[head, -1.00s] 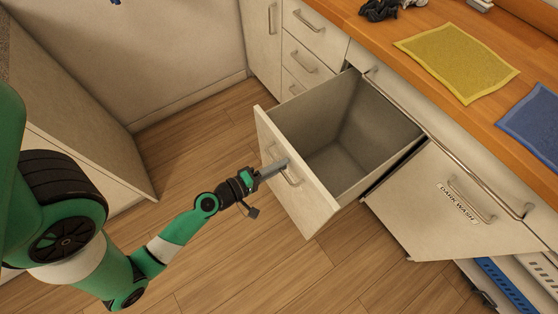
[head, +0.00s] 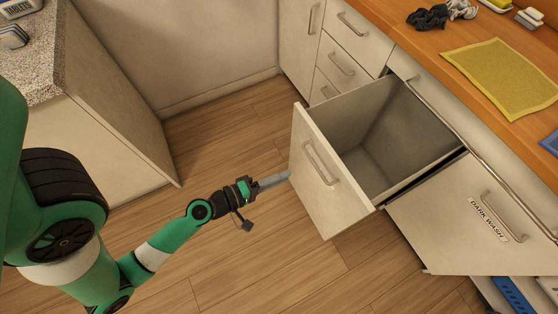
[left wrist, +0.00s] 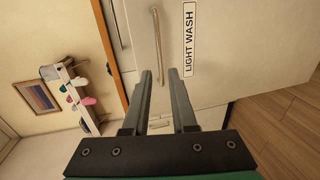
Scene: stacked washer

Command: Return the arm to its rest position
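My left arm comes in from the left in the head view. Its gripper (head: 272,181) is in front of the opened drawer, to the left of and below the drawer's handle (head: 321,163). In the left wrist view the two fingers (left wrist: 160,78) stand apart with nothing between them, so the gripper is open and empty. The handle (left wrist: 158,45) and the LIGHT WASH label (left wrist: 189,40) on the drawer front show beyond the fingertips. My right gripper is in neither view.
The pulled-out drawer (head: 311,190) is empty inside. A DARK WASH front (head: 445,215) is at its right. The wooden counter (head: 425,55) holds a yellow cloth (head: 500,75) and dark gloves (head: 430,17). A speckled counter (head: 35,70) is at the left. Floor (head: 225,130) is clear between.

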